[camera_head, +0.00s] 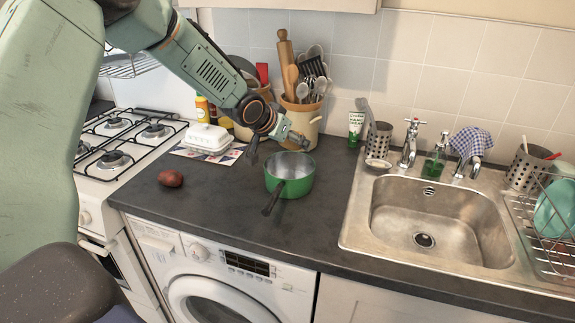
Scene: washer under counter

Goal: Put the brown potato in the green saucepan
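The brown potato (171,178) lies on the dark countertop, left of the saucepan and near the stove side. The green saucepan (290,187) stands upright on the counter, its dark handle pointing toward the front edge. Its grey inside looks empty where it shows. My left gripper (277,149) is above and just behind the saucepan's back left rim, with its fingers spread and nothing between them. It is to the right of the potato and apart from it. My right gripper is not in view.
A butter dish (207,137) on a printed mat and a utensil crock (303,119) stand at the back. A stove (115,145) is at left, a steel sink (440,220) at right. The counter between potato and saucepan is clear.

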